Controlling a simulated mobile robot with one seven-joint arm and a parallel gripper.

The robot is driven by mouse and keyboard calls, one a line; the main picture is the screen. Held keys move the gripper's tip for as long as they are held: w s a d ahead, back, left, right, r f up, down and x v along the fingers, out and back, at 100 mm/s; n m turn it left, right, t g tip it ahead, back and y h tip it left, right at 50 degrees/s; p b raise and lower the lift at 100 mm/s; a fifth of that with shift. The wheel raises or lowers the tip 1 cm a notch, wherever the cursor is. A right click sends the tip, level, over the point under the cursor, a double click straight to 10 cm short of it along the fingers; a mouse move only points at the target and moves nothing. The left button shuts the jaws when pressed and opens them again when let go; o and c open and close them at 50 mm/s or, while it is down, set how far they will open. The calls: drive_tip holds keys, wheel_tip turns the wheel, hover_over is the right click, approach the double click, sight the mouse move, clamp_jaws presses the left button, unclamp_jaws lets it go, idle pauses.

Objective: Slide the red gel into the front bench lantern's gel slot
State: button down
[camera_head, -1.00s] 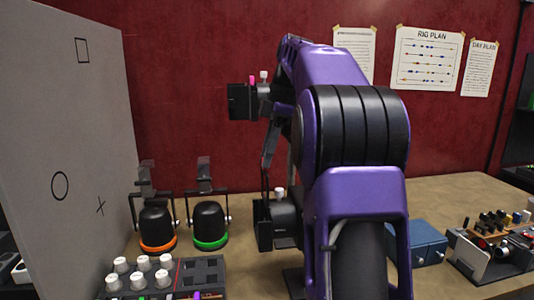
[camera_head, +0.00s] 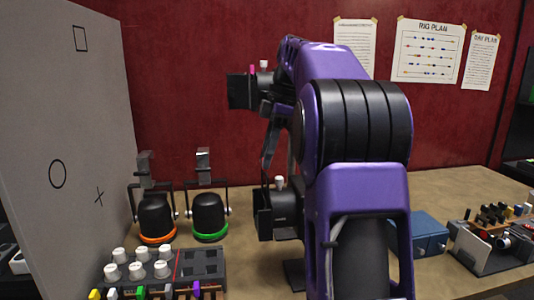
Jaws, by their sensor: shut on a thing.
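Two black box-like lamp units with white knobs on top show at the left of my arm. One is high up (camera_head: 240,92), with a small pink part on it. The other is low (camera_head: 283,205), just above the bench and partly behind my arm. I cannot tell which one is the front bench lantern, and no gel slot can be made out. The red gel does not show.
Two black lamps with an orange ring (camera_head: 157,239) and a green ring (camera_head: 209,237) stand at the left. A control panel (camera_head: 205,262) with white knobs and coloured sliders is in front. A grey board (camera_head: 75,150) walls the left. A blue box (camera_head: 428,233) and tool tray (camera_head: 485,258) sit right.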

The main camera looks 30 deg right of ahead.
drive_tip(key=shift+f+b, duration=1.95)
drive_tip(key=shift+f, duration=1.1)
drive_tip(key=c, duration=0.6)
unclamp_jaws()
drive_tip(key=p+v, duration=0.4)
drive_tip(key=v, duration=0.8)
drive_tip(key=shift+p, duration=0.4)
